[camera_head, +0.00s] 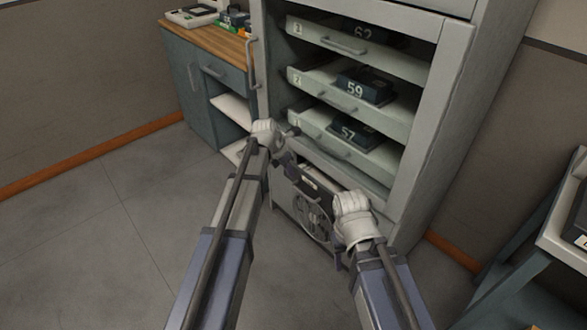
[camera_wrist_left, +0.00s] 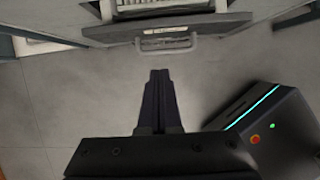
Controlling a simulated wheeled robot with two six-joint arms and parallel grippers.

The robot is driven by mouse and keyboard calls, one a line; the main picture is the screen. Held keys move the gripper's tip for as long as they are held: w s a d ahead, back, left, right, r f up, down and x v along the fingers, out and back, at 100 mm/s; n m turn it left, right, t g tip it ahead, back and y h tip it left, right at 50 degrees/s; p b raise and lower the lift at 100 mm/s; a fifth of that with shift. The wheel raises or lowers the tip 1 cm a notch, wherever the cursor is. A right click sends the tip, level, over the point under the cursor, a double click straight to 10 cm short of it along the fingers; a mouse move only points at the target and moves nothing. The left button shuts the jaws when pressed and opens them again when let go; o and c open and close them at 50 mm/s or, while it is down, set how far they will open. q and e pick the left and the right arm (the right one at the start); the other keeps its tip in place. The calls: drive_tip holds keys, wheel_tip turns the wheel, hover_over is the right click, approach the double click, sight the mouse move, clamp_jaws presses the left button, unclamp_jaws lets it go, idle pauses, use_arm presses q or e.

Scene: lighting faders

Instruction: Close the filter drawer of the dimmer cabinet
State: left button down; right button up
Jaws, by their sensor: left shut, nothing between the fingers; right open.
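The grey dimmer cabinet (camera_head: 425,145) stands in the middle of the head view. Its filter drawer (camera_head: 307,183) is low down, pulled out above a round fan grille (camera_head: 312,215). The left wrist view shows the drawer's front handle (camera_wrist_left: 166,43), a pale label and ribbed contents behind it. My left gripper (camera_head: 292,172) is at the drawer front; in the left wrist view its fingers (camera_wrist_left: 160,76) are shut and empty, pointing at the handle with a small gap. My right wrist is just right of the drawer; the right gripper (camera_head: 342,258) is mostly hidden below it.
Above are numbered shelves with dark modules, among them 59 (camera_head: 366,86) and 57 (camera_head: 355,133). A cabinet door edge with a handle (camera_head: 252,62) is at left. A wood-topped bench (camera_head: 208,42) stands behind left, a grey cart (camera_head: 545,240) at right. The left floor is clear.

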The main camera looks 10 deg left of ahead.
use_arm(q)
drive_tip(key=shift+p+v, duration=0.9)
drive_tip(key=shift+v, duration=0.5)
drive_tip(key=s+d+f+t+h+b, duration=0.2)
drive_tip(key=s+d+f+t+b, duration=0.1)
drive_tip(key=s+b, duration=0.45)
drive_tip(key=b, duration=0.7)
approach(322, 191)
drive_tip(key=shift+t+h, duration=0.3)
drive_tip(key=shift+h, duration=0.1)
drive_tip(key=f, duration=0.1)
drive_tip(key=w+d+f, duration=0.1)
drive_tip(key=f, duration=0.2)
drive_tip(key=shift+w+d+f, duration=0.2)
drive_tip(key=shift+w+f, duration=0.2)
drive_tip(key=shift+w+d, duration=0.4)
drive_tip(key=shift+w, duration=0.05)
